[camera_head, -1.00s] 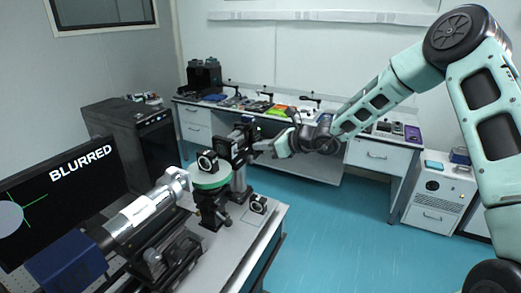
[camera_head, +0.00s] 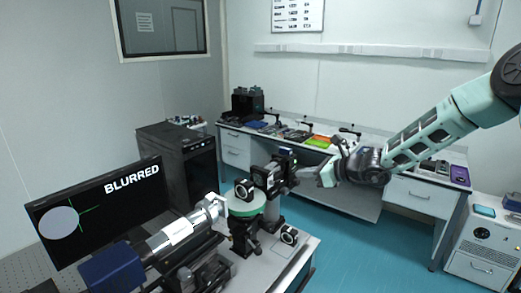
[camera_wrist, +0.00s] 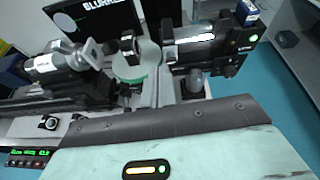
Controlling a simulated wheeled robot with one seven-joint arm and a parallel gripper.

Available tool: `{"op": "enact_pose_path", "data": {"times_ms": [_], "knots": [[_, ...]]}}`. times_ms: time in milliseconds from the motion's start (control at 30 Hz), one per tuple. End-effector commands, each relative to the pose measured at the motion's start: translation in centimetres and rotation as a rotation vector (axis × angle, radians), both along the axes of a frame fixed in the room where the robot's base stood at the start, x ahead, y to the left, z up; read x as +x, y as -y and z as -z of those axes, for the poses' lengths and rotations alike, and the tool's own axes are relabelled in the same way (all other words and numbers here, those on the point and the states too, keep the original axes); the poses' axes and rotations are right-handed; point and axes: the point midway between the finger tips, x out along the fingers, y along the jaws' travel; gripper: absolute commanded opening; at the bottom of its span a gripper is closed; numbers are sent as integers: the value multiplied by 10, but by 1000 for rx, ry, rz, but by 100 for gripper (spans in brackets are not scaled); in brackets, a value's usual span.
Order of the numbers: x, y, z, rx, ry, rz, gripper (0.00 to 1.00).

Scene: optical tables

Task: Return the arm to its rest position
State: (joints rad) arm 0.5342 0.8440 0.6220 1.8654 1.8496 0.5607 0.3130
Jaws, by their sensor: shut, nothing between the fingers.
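My arm reaches in from the right in the head view. My gripper (camera_head: 312,174) is at its left end, small in the picture, shut and empty. It is just to the right of the black optical mount (camera_head: 275,172) on the near optical table. I cannot tell whether its tip touches the mount. In the wrist view my own pale green housing fills the bottom and the fingers do not show. The same black mount stands at the upper right there (camera_wrist: 208,45).
The near table (camera_head: 262,272) bears a silver-and-blue cylinder (camera_head: 165,242), a green-rimmed round stage (camera_head: 245,205) and a small mount (camera_head: 289,235). A monitor (camera_head: 95,212) reads "BLURRED". A back bench (camera_head: 412,197) and white cabinet (camera_head: 480,250) stand beyond. Blue floor (camera_head: 355,245) is clear between.

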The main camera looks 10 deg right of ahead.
Motion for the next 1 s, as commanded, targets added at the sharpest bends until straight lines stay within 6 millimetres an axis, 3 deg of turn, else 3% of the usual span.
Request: {"op": "enact_pose_path", "data": {"times_ms": [167, 300, 433, 567, 700, 833, 1000], "knots": [[-62, -75, 12, -193, 123, -318, 0], [-146, -134, 29, -410, 285, -694, 0], [-234, -163, 52, -612, 464, -1077, 0], [-322, -162, 81, -813, 669, -1486, 0], [-393, -135, 108, -1000, 891, -1893, 0], [-429, -106, 124, -1126, 1057, -2180, 0], [-446, -83, 131, -1214, 1172, -2375, 0]]}}
